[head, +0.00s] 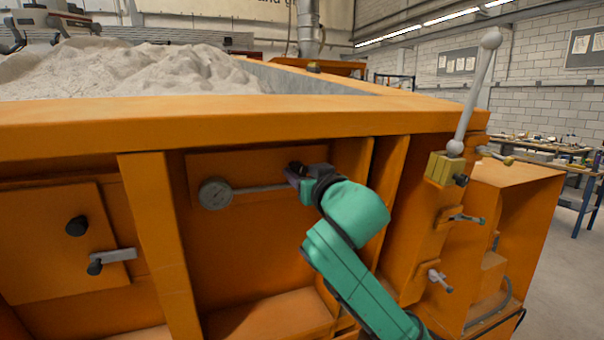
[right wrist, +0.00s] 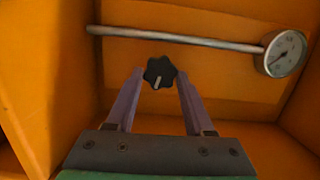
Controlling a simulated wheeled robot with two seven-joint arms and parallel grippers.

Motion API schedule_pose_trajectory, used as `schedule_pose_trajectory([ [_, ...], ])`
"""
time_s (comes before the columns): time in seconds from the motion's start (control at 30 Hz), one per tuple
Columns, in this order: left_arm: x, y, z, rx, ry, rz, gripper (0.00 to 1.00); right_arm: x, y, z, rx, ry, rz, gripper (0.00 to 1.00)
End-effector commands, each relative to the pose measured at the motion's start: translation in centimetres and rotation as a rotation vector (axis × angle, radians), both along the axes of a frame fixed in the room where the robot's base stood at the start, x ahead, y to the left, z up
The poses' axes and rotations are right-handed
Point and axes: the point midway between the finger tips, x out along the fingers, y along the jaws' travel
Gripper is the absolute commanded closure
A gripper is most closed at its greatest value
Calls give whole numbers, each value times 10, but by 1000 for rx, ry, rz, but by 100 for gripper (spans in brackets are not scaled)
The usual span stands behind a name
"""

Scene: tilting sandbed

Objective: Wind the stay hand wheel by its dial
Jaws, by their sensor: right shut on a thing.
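The stay hand wheel, a small black lobed knob (right wrist: 159,72) with a pale pointer mark, shows in the right wrist view between the fingertips of my right gripper (right wrist: 159,78). The gripper is shut on it, one purple finger on each side. In the head view my right gripper (head: 294,174) reaches the orange panel and largely hides the wheel. The round dial (head: 215,194) with a white face sits to the left of the gripper on a grey rod; it also shows at right in the right wrist view (right wrist: 286,54). Its reading is too small to tell. My left gripper is not in view.
Orange ribs (head: 160,240) stand on both sides of the recessed panel. Above is the sandbed's rim (head: 200,117), with sand (head: 130,70) behind. A lever (head: 474,95) rises at right. A crank handle (head: 112,256) sticks out at left.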

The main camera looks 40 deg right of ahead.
Motion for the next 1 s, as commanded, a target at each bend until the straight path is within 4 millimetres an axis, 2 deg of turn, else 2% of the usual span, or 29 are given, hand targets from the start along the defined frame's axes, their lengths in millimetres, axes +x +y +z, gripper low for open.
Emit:
schedule_pose_trajectory([
  [0.37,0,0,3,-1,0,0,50,0,1,0,-112,41,-21,100],
  [1.0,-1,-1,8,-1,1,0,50,2,4,-2,-643,226,-122,100],
])
